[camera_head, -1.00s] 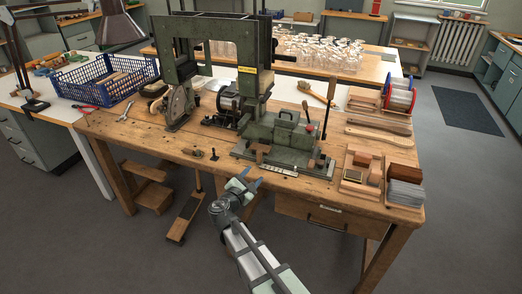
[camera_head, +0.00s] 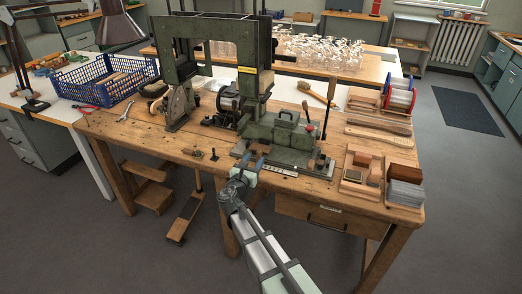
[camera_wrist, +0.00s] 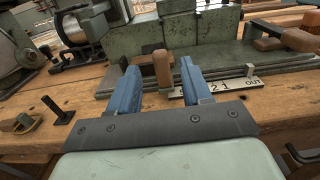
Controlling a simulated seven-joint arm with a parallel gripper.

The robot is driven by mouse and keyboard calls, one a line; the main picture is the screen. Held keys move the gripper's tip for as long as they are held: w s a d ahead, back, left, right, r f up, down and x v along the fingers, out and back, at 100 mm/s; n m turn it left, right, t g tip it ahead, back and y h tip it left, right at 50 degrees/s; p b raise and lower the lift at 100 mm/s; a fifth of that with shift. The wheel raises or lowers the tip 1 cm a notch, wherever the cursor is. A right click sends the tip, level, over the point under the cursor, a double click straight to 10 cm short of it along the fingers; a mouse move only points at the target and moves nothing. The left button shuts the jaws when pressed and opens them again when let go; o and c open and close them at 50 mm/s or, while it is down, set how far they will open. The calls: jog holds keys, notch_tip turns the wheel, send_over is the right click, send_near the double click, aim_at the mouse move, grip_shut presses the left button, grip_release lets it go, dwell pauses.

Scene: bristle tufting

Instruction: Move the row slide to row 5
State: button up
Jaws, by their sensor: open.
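The tufting machine (camera_head: 282,132) stands on the wooden bench. At its front edge is a row slide with an upright wooden handle (camera_wrist: 163,68), seen in the wrist view. A light scale plate (camera_wrist: 232,88) lies in front, with "2", "1" and "OUT" readable; a finger hides its left part, so row 5 is not visible. A small light peg (camera_wrist: 250,70) stands by "OUT". My gripper (camera_wrist: 160,67) is open, its blue fingers left and right of the handle in the picture. I cannot tell whether the fingertips reach around it or touch it. My gripper (camera_head: 252,162) is at the bench's front edge in the head view.
A wood-handled lever (camera_wrist: 292,38) lies right of the scale. Wooden blocks (camera_head: 360,175) and a wire spool (camera_head: 398,95) are at the bench's right.

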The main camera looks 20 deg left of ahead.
aim_at(258, 153)
jog(key=w, duration=0.8)
jog(key=shift+c, duration=0.5)
grip_shut()
jog(key=shift+a, duration=0.1)
